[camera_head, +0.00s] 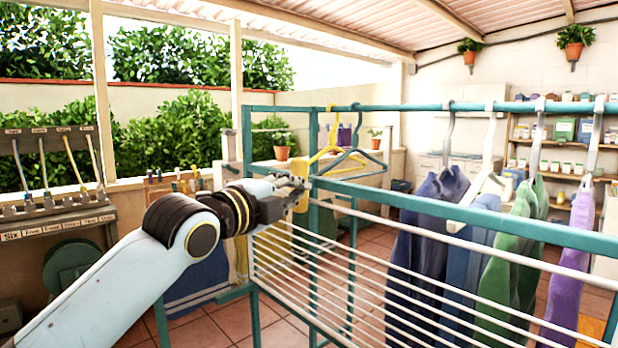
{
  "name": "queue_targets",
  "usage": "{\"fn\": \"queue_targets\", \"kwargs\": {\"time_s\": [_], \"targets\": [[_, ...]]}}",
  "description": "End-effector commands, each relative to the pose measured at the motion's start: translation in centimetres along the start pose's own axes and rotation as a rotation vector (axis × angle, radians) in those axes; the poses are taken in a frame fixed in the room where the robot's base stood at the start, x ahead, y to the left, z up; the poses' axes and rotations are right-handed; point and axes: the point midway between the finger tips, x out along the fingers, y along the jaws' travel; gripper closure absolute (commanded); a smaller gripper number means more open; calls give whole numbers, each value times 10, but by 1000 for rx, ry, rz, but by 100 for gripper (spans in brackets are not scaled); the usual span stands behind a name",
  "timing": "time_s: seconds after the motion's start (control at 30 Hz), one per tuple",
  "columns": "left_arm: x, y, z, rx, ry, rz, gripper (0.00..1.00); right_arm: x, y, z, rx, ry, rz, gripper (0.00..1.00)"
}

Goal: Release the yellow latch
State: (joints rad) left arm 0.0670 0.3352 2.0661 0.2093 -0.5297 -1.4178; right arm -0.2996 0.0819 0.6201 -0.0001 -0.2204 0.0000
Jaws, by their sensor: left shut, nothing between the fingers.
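The yellow latch (302,200) shows as a small yellow piece on the teal frame of the drying rack (440,209), at the near corner of its upper rail. My left gripper (296,184) reaches in from the left and is shut, with its fingertips right at the latch. The fingers hide part of the latch, and I cannot tell whether they touch it. My right gripper is not in view.
Shirts, such as a purple one (568,262), hang along the rack's right side. A yellow hanger (331,150) and a teal hanger (350,160) hang empty behind the latch. A tool rack (60,218) stands at the left. Shelves line the back right.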

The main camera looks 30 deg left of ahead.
Motion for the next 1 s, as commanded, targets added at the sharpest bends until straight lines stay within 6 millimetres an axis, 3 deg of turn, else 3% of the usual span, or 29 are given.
{"fn": "queue_targets", "kwargs": {"time_s": [0.27,0.7,0.8,1.0], "targets": [[13,0,1,-3,-2,0,100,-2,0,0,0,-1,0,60],[102,-1,0,-5,-1,0,100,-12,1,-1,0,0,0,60],[105,-1,18,1,-2,2,100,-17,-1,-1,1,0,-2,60],[109,0,36,-1,-1,1,100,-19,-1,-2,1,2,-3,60]]}}
